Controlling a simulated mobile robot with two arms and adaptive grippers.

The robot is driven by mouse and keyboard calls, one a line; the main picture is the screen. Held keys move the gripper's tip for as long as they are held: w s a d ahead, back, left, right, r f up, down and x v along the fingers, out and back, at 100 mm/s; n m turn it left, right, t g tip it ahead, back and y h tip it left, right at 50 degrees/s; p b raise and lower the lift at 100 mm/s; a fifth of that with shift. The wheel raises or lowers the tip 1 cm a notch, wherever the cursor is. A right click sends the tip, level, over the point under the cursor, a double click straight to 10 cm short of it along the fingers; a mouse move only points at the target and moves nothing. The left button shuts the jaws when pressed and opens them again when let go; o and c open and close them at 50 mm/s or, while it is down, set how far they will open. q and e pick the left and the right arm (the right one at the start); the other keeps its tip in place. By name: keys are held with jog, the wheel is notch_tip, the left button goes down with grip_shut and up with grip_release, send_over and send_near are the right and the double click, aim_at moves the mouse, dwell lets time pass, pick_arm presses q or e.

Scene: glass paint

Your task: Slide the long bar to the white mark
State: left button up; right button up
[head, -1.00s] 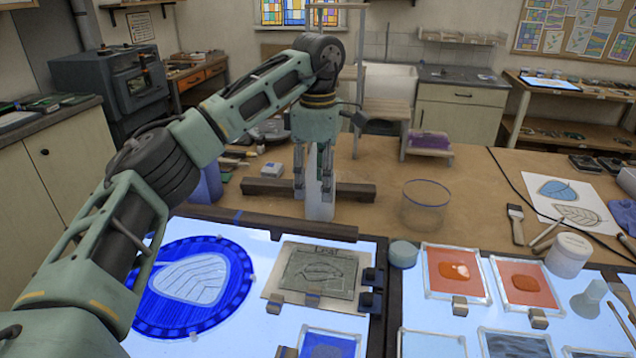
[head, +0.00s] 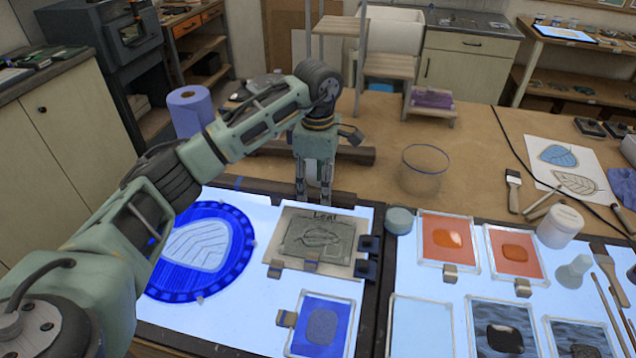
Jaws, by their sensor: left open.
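A long dark bar (head: 355,155) lies crosswise on the brown table, behind the left light panel. My left gripper (head: 312,197) points down in front of the bar, by the panel's back edge. Its fingers are open. A pale shape (head: 314,172) shows between the fingers, in front of the bar; I cannot tell whether it is the white mark. I cannot see contact between fingers and bar. My right gripper is not in view.
A clear cup (head: 424,170) stands right of the bar. A blue paper roll (head: 190,110) stands behind my left arm. A leaf plate (head: 318,243) and a blue round piece (head: 200,250) lie on the light panel. Bare table lies between bar and cup.

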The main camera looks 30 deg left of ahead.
pick_arm(q)
jog(key=shift+w+a+f, duration=0.1)
jog(key=shift+w+f, duration=0.05)
jog(key=shift+f, duration=1.05)
grip_shut()
